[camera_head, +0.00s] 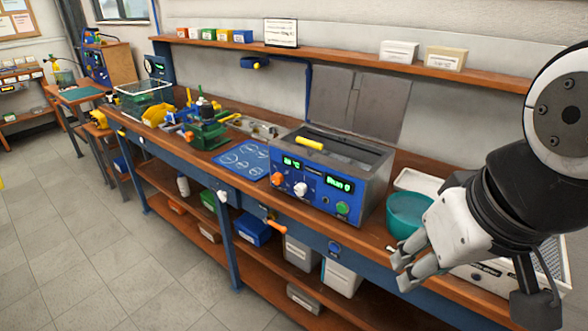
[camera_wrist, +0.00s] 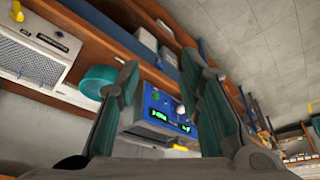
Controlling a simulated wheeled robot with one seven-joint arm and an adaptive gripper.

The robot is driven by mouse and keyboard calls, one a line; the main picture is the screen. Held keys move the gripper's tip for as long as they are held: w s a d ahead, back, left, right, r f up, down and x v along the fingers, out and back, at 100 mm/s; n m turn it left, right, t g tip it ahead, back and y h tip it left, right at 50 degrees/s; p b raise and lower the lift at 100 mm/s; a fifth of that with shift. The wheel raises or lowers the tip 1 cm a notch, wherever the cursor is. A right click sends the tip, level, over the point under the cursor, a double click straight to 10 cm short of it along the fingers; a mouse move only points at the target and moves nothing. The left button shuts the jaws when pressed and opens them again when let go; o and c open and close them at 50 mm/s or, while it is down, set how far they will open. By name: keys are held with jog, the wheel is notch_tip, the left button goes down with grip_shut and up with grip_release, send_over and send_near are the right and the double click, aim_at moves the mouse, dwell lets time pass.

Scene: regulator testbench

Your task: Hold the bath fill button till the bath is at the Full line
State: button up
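The bath (camera_head: 335,165) is a metal tank with a blue front panel and its lid raised at the back. Its panel has two lit green displays, knobs and a round green button (camera_head: 342,208). I cannot tell which is the fill button. The water level and Full line are not visible. My gripper (camera_head: 403,271) is open and empty, in front of the bench to the right of the bath, touching nothing visible. The wrist view shows the bath panel (camera_wrist: 160,115) beyond its spread fingers.
A teal bowl (camera_head: 405,214) stands right of the bath, near my gripper, and a white tray (camera_head: 412,180) lies behind it. Shelf boxes (camera_head: 340,277) sit below. The floor (camera_head: 100,250) is clear at left.

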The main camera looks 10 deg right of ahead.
grip_shut()
dwell(1.4)
